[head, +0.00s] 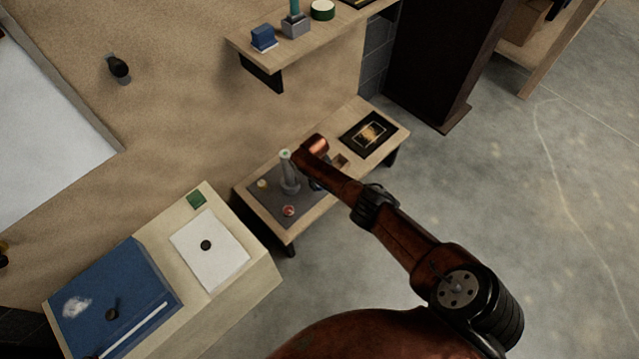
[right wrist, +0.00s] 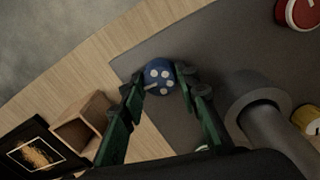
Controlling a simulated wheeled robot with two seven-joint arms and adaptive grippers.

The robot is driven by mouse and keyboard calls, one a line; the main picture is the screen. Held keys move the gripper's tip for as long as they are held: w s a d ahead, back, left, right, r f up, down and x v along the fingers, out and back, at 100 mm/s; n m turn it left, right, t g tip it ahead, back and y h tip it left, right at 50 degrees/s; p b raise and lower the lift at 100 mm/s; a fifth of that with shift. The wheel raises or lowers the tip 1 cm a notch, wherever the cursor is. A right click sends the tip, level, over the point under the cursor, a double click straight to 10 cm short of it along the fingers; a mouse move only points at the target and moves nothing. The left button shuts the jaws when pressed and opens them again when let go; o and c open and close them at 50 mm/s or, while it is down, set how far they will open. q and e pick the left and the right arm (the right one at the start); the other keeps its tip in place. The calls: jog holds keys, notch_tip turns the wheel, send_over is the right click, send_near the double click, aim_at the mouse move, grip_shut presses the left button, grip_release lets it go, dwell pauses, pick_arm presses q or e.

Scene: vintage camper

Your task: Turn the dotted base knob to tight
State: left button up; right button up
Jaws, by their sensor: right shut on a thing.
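The dotted base knob (right wrist: 160,76) is blue with white dots on its top and sits on a grey mat in the right wrist view. A short pale mark shows at its lower left side. My right gripper (right wrist: 163,84) has one finger on each side of the knob and is shut on it. In the head view my right forearm covers most of the gripper and the knob. A grey post on a round base (right wrist: 262,110) stands to the right of the knob; it also shows in the head view (head: 288,176). My left gripper is not in view.
A red knob (right wrist: 300,12) and a yellow knob (right wrist: 308,120) stand on the mat near the post. A small open wooden box (right wrist: 82,125) and a dark framed panel (head: 370,133) lie on the low bench. Floor to the right is clear.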

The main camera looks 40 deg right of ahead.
jog(key=m, duration=0.3)
jog(key=shift+a+f+m, duration=0.1)
jog(key=shift+a+m, duration=0.05)
jog(key=shift+m, duration=0.25)
jog(key=m, duration=0.2)
jog(key=shift+m, duration=0.3)
jog(key=m, duration=0.2)
jog(key=shift+m, duration=0.4)
jog(key=m, duration=0.4)
jog(key=shift+y+b, duration=0.3)
jog(key=shift+m, duration=0.8)
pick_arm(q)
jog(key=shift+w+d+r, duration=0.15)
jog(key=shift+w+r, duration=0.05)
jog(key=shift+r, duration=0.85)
pick_arm(e)
jog(key=shift+m, duration=0.3)
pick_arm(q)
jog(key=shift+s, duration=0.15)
pick_arm(e)
jog(key=o, duration=1.2)
jog(key=shift+w, duration=0.1)
jog(key=shift+c, duration=0.2)
